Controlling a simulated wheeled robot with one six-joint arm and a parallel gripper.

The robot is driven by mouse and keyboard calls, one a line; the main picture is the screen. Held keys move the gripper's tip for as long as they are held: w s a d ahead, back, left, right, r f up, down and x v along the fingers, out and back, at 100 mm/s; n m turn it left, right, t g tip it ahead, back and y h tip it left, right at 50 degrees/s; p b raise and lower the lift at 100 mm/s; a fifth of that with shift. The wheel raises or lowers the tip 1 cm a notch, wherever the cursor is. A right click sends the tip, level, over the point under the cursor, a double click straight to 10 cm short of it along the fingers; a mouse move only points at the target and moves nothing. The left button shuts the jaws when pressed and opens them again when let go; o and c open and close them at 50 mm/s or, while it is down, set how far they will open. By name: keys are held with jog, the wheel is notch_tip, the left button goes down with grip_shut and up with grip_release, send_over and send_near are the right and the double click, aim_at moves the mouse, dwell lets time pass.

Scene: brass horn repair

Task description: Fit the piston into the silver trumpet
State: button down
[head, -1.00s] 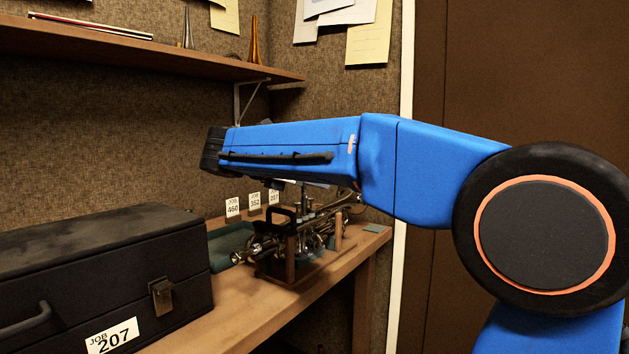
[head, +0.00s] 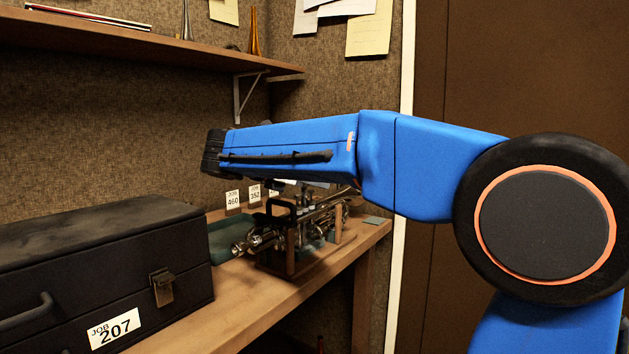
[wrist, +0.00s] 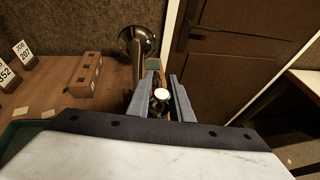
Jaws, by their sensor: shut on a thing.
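The silver trumpet (head: 262,240) lies on a wooden stand on the bench, below my forearm in the head view. Its flared bell (wrist: 137,42) shows just beyond my fingers in the wrist view. My gripper (wrist: 160,92) is shut on the piston (wrist: 161,95), whose pale round top shows between the two grey fingers. The piston's lower part and the valve opening under it are hidden, so I cannot tell whether it is inside the trumpet. In the head view my arm hides the fingers and piston.
A black case (head: 100,265) labelled job 207 fills the bench's left front. Job cards (head: 233,199) stand behind the trumpet. A wooden block (wrist: 85,74) stands left of the bell in the wrist view. A shelf (head: 140,45) runs above the bench.

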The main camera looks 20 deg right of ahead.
jog(key=shift+f, duration=0.95)
jog(key=c, duration=1.5)
grip_release()
jog(key=v, duration=1.7)
jog(key=shift+a+r, duration=0.1)
jog(key=shift+a, duration=0.05)
